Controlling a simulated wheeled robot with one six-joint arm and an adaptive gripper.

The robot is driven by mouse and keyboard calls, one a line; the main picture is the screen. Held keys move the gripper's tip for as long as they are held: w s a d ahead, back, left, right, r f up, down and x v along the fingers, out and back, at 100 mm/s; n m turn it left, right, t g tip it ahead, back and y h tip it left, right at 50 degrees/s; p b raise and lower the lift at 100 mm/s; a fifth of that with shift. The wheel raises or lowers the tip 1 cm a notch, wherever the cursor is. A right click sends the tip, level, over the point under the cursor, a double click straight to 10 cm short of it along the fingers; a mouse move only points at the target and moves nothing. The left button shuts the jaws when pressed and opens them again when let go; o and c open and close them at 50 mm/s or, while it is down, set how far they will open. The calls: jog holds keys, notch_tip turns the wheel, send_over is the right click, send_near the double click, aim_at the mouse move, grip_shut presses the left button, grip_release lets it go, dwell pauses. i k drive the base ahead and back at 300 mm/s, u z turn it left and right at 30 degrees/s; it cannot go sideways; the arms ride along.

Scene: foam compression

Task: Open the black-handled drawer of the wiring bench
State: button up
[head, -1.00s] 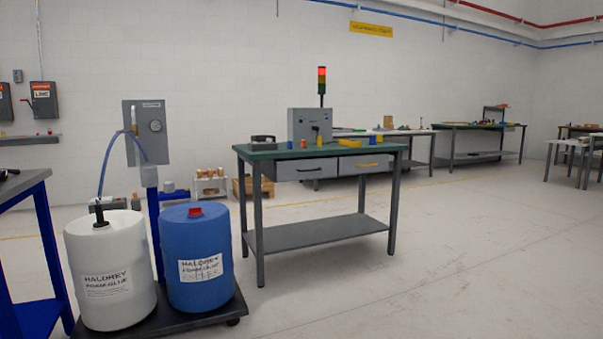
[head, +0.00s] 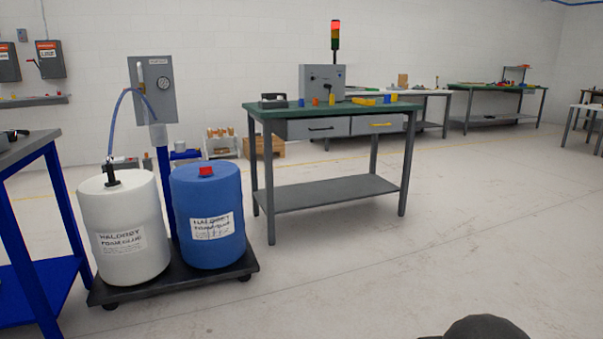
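The wiring bench (head: 262,112) has a green top, grey legs and a lower shelf, and stands upright a little right of the middle of the head view. Two grey drawers sit side by side under its top. The left one is the black-handled drawer (head: 298,130), with a dark bar handle (head: 321,128). The right one is the yellow-handled drawer (head: 362,126). Both drawers look shut. My gripper is not in view. A dark rounded shape at the bottom right edge may be part of my own body.
A black wheeled dolly (head: 228,273) carries a white drum (head: 122,215) and a blue drum (head: 207,240) left of the bench. A blue-legged table (head: 35,145) stands at the left edge. The floor in front of the bench and to the right is clear.

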aim_at(302, 127)
jog(key=z, duration=0.6)
jog(key=i, duration=1.85)
jog(key=u, duration=0.1)
jog(key=i, duration=1.65)
jog(key=u, duration=1.1)
jog(key=i, duration=0.35)
jog(key=u, duration=0.1)
